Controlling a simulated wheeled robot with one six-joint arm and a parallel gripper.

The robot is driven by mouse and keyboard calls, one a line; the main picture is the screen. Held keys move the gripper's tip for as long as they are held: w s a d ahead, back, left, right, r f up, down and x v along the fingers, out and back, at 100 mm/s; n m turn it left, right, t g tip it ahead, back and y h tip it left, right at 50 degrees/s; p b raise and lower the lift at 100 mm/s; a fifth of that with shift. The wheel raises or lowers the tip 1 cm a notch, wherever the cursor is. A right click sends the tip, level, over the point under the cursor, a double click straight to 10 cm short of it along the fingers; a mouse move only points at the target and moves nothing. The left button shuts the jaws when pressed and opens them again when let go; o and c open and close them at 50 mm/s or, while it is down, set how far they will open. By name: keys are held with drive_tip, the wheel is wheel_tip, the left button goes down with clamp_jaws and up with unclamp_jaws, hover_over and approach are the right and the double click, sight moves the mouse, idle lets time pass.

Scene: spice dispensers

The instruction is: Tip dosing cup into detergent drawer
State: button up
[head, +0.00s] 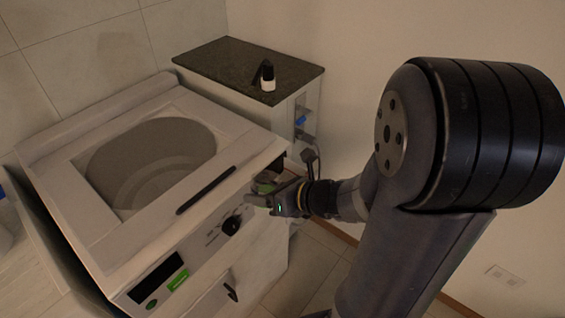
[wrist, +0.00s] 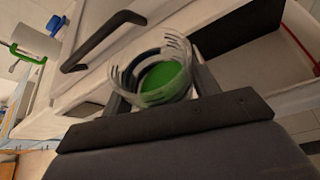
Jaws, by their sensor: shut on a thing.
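The dosing cup (wrist: 152,75) is clear with green liquid inside. My gripper (wrist: 160,92) is shut on it, with a finger on each side, in the wrist view. In the head view my gripper (head: 268,199) is at the right end of the washing machine's front panel, and a bit of green from the cup (head: 266,187) shows there. The green liquid is still in the cup. A grey recess with a dark edge (wrist: 262,62) lies right of the cup in the wrist view.
The white washing machine (head: 66,128) has a round window, a dark handle (head: 206,190), a knob (head: 231,225) and a display. A dark-topped cabinet (head: 222,62) behind it holds a small black-and-white bottle (head: 267,78). Floor shows right of the machine.

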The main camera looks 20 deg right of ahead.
sight(270, 182)
drive_tip(key=shift+w+d+r+m+g+y+p, duration=0.5)
drive_tip(key=shift+w+d+r+m+g+p, duration=0.35)
drive_tip(key=shift+p, duration=2.05)
drive_tip(key=shift+w+a+m, duration=0.1)
drive_tip(key=shift+w+m, duration=0.05)
drive_tip(key=shift+m, duration=0.1)
drive_tip(key=shift+w+f+m+g+y+p, duration=0.15)
drive_tip(key=shift+f+m+g+y+p, duration=0.2)
drive_tip(key=shift+m+p, duration=0.35)
drive_tip(key=shift+d+r+m+g+y+p, duration=0.2)
drive_tip(key=shift+r+m+g+y+p, duration=0.55)
drive_tip(key=shift+p, duration=1.35)
drive_tip(key=shift+w+f+m+y, duration=0.15)
drive_tip(key=shift+f+m+y, duration=0.3)
drive_tip(key=shift+m, duration=0.3)
drive_tip(key=shift+w+d+r+m+g+y+p, duration=0.25)
drive_tip(key=shift+w+d+r+m+y+p, duration=0.25)
drive_tip(key=shift+p, duration=1.05)
drive_tip(key=shift+w+d+r+m+p, duration=0.15)
drive_tip(key=shift+m+p, duration=0.35)
drive_tip(key=shift+p, duration=0.3)
